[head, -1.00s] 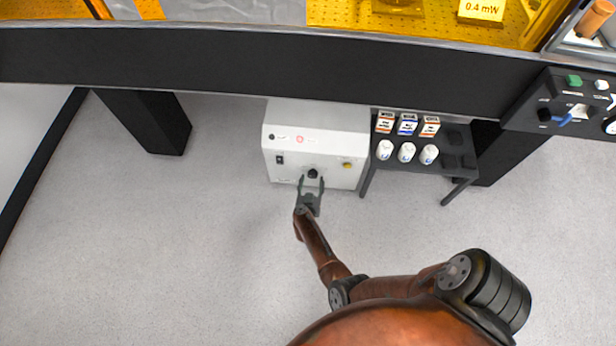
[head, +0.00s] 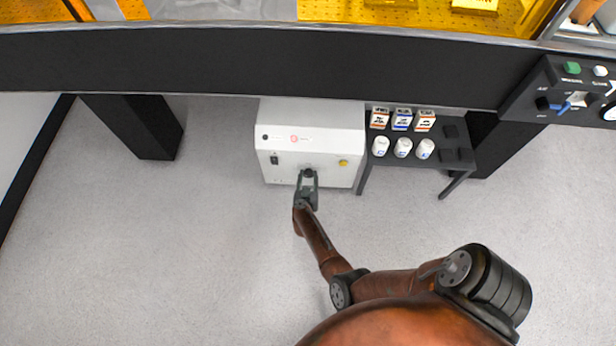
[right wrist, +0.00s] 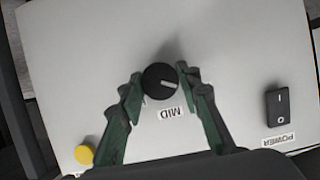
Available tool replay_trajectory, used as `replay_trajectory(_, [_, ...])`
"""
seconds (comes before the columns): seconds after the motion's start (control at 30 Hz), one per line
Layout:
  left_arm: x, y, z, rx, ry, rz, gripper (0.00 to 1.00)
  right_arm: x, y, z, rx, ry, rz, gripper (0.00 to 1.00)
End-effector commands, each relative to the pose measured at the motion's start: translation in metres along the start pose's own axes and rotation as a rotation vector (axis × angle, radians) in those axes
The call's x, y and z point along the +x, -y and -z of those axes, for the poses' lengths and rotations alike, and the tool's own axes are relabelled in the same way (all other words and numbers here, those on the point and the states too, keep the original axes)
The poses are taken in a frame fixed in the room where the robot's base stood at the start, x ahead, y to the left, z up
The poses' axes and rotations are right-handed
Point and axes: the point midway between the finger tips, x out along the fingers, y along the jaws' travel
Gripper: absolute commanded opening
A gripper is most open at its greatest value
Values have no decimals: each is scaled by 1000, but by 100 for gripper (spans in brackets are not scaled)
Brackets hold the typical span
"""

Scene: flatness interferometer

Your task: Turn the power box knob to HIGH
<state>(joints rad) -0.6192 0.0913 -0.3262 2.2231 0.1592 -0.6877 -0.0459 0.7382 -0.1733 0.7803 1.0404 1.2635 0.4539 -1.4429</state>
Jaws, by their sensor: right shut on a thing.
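The power box (head: 312,141) is a white cabinet on the floor under the table, with its front face towards me in the head view. Its black round knob (right wrist: 160,82) has a white mark pointing to the right in the right wrist view. A MID label (right wrist: 170,113) appears upside down just below the knob there. My right gripper (head: 308,180) is at the front of the box in the head view. In the right wrist view its fingers (right wrist: 160,78) are on both sides of the knob, shut on it. My left gripper is not in view.
The box also carries a POWER rocker switch (right wrist: 279,106) and a yellow button (right wrist: 84,154). A small dark stand (head: 450,184) with bottles and small boxes is right of it. A table leg (head: 135,125) stands left. The floor in front is clear.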

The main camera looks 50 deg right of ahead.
Motion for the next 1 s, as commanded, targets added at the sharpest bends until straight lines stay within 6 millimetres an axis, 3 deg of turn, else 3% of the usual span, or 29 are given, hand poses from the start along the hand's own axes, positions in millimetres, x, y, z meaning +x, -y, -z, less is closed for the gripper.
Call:
replay_trajectory(0.23, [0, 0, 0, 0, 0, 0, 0, 0, 0, 0, 0, 0, 0, 7])
replay_trajectory(0.57, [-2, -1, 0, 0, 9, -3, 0, 0, 0, 0, 45, 0, 20, 7])
replay_trajectory(1.0, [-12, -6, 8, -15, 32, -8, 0, 0, -2, -2, 348, 1, 149, 7])
